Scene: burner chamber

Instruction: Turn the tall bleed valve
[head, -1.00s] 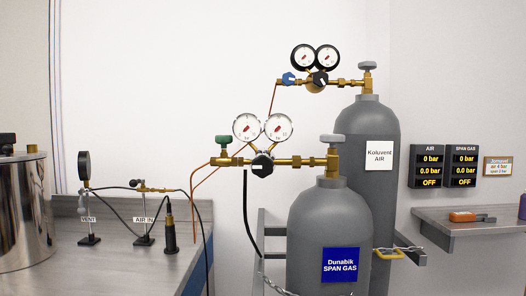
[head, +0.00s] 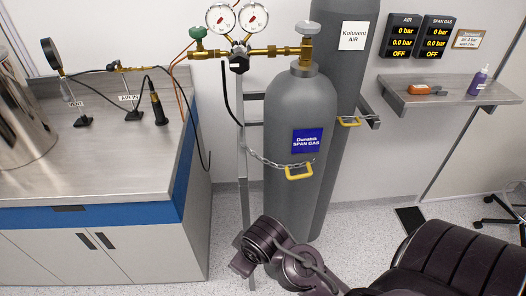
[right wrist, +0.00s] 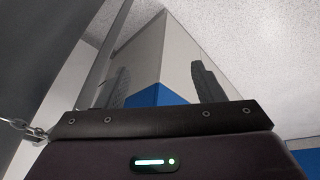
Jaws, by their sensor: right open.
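No part is labelled as a bleed valve, so I cannot tell which one is meant. On the bench stand a black round-headed fitting by the VENT label (head: 52,56) and a smaller brass fitting by the AIR IN label (head: 118,67). The SPAN GAS cylinder (head: 300,110) carries a brass regulator with a green knob (head: 197,38), a black knob (head: 239,64) and a grey top handwheel (head: 306,31). My right gripper (right wrist: 159,70) is open and empty in the right wrist view, apart from all of these. My left gripper is out of view.
The bench (head: 120,165) with a steel vessel (head: 20,115) fills the left. A chain (head: 265,160) with a yellow hook (head: 299,172) crosses the cylinder. The AIR cylinder (head: 345,80) stands behind. A wall shelf (head: 450,97) is at right.

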